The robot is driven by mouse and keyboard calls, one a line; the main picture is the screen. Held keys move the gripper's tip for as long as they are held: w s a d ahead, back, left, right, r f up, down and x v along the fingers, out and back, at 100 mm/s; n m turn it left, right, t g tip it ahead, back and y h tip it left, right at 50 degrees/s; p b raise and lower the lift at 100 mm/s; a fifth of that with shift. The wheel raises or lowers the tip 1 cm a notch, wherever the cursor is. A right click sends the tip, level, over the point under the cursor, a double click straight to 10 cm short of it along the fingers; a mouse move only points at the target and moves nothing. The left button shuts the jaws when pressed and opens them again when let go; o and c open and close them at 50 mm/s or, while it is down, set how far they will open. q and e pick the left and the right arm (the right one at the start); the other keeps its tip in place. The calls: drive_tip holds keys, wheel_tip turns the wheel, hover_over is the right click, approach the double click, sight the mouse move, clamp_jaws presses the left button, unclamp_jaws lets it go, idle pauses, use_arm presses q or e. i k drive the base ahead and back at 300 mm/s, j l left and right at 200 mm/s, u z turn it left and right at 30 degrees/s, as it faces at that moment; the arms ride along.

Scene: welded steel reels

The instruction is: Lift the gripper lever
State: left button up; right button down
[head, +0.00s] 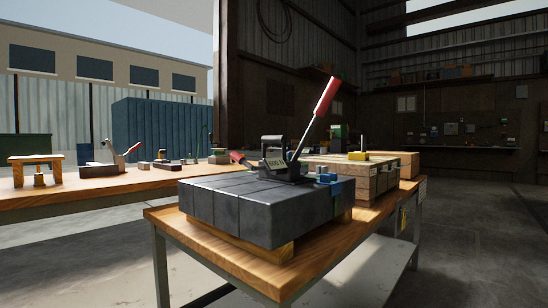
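The gripper lever (318,112) is a thin dark rod with a red grip at its top end. It belongs to the dark clamp-like tool (277,164) on the block on the near table. The lever stands tilted up and to the right. A second, shorter red handle (241,159) points out to the left of the tool. Neither of my grippers shows in the head view.
The tool sits on a dark segmented block (250,205) on wooden supports on the near wooden table (215,245). A second bench (110,188) on the left holds small fixtures. A wooden crate (372,178) stands behind. Concrete floor is open at right.

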sight(237, 158)
drive_tip(key=i+j+z, duration=0.4)
drive_tip(key=j, duration=0.3)
drive_tip(key=i+j+z, duration=0.2)
drive_tip(key=j, duration=0.2)
drive_tip(key=i+j+z, duration=0.15)
drive_tip(key=j, duration=0.3)
drive_tip(key=i+j+z, duration=0.2)
drive_tip(key=j, duration=0.45)
drive_tip(key=j+z, duration=0.25)
drive_tip(key=j, duration=0.35)
